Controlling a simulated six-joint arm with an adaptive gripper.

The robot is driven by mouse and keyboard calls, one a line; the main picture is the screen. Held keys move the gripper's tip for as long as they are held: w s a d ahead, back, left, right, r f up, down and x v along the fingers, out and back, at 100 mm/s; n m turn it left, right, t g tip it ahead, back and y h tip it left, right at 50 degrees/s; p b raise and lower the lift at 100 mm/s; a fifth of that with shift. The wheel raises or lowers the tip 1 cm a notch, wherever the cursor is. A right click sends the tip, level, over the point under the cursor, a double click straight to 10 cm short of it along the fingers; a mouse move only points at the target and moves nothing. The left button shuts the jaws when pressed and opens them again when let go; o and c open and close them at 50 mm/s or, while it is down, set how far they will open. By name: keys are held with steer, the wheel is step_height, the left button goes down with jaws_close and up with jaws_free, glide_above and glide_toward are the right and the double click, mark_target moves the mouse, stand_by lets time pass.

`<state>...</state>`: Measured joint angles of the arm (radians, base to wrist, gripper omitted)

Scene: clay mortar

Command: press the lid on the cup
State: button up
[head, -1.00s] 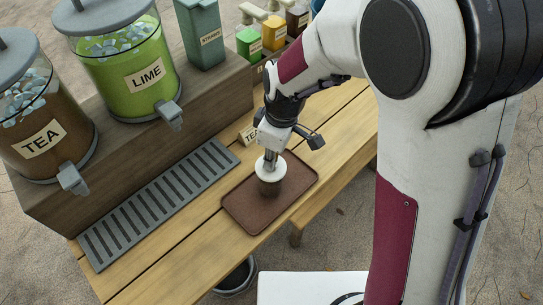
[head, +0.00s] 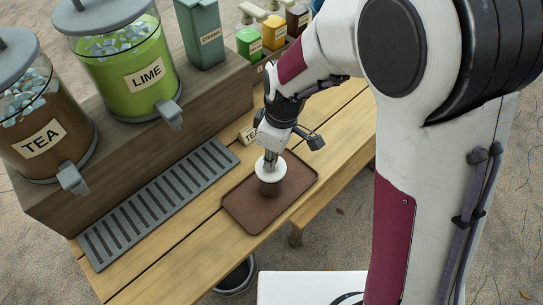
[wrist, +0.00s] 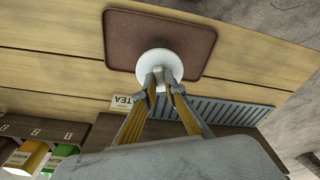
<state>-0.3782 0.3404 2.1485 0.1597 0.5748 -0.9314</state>
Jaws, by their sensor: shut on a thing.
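The white round lid (head: 272,177) sits over the mouth of the dark brown cup (head: 270,189), covering its top. I cannot tell whether its edge is fully seated. The cup stands upright on the brown tray (head: 245,212). My gripper (head: 269,161) points down from above and is shut on the lid at its middle. In the wrist view the lid (wrist: 157,57) shows as a white disc, with my fingertips (wrist: 163,79) closed at its near side. The lid hides the cup there, and the tray (wrist: 120,30) lies beyond.
A small TEA card (head: 248,134) stands behind the tray. A grey slatted drip grate (head: 160,203) lies to the left. The LIME dispenser (head: 128,85) and TEA dispenser (head: 40,135) stand on a wooden riser. A straws box (head: 205,40) is at the back. A bin (head: 236,277) stands below the table.

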stand_by(0.8)
steer(key=o, duration=1.2)
steer(key=shift+o, duration=0.2)
steer(key=shift+r, duration=0.1)
steer(key=shift+r, duration=3.4)
jaws_close()
steer(key=shift+f, duration=2.65)
